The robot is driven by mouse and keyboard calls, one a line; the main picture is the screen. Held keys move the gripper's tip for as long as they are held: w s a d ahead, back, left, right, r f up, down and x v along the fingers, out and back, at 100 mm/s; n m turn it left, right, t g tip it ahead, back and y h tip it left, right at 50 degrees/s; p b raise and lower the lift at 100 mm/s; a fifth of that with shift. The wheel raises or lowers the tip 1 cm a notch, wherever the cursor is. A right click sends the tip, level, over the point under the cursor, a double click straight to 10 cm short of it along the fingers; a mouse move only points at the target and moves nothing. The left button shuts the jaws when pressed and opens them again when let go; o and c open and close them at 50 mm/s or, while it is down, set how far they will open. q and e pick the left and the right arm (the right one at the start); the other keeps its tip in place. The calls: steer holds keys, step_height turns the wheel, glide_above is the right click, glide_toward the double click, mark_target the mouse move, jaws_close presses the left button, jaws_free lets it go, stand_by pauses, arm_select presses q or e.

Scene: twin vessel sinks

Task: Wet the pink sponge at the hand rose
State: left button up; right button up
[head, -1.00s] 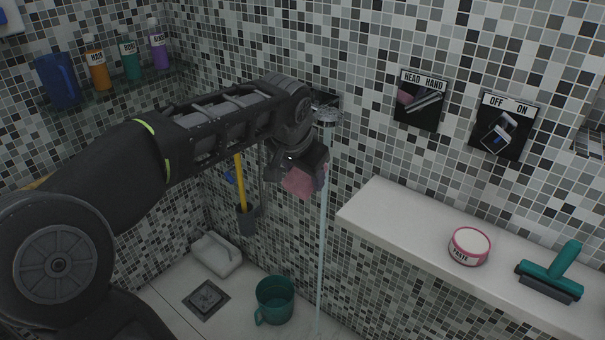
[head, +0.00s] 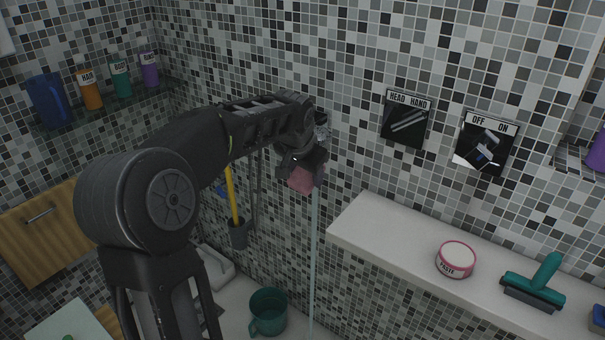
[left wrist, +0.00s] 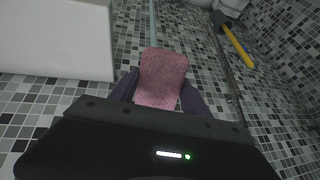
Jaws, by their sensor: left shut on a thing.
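The pink sponge (head: 301,180) is held in my left gripper (head: 303,166), which is shut on it. In the left wrist view the sponge (left wrist: 161,78) sticks out between the fingers. The hand rose (head: 321,128) is on the tiled wall just above the gripper, partly hidden by my arm. A thin stream of water (head: 314,245) falls below it, close to the sponge's right side. I cannot tell whether the water touches the sponge. My right gripper is not in view.
The HEAD/HAND switch (head: 406,119) and the OFF/ON lever (head: 486,147) are on the wall to the right. A white ledge (head: 385,232) carries a paste tub (head: 455,259) and a teal squeegee (head: 534,283). A teal mug (head: 268,311) stands on the floor below.

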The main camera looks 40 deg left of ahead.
mark_target(300, 189)
arm_select(q)
steer(key=shift+w+a+f+p, duration=0.1)
steer(key=shift+w+a+p, duration=0.15)
steer(key=shift+w, duration=0.3)
steer(key=shift+w+a+f+p, duration=0.1)
steer(key=shift+w+a+p, duration=0.1)
steer(key=shift+w, duration=0.35)
steer(key=shift+s, duration=0.15)
steer(key=shift+s+d+f+b, duration=0.1)
steer(key=shift+s+d+b, duration=0.2)
steer(key=shift+s+b, duration=0.3)
steer(key=shift+s+d+f+b, duration=0.1)
steer(key=shift+s+d+b, duration=0.2)
steer(key=shift+s+b, duration=0.25)
steer(key=shift+s+d+r+b, duration=0.1)
steer(key=shift+s+d+b, duration=0.25)
steer(key=shift+s, duration=0.45)
steer(key=shift+s+d+r+b, duration=0.1)
steer(key=shift+s+d+b, duration=0.25)
steer(key=shift+s, duration=0.45)
steer(key=shift+s+d+b, duration=0.3)
steer(key=shift+s+b, duration=0.1)
steer(key=shift+s, duration=0.4)
steer(key=s+d+r+p, duration=0.1)
steer(key=s+d+r, duration=0.1)
steer(key=s+r, duration=0.2)
steer(key=shift+s, duration=0.3)
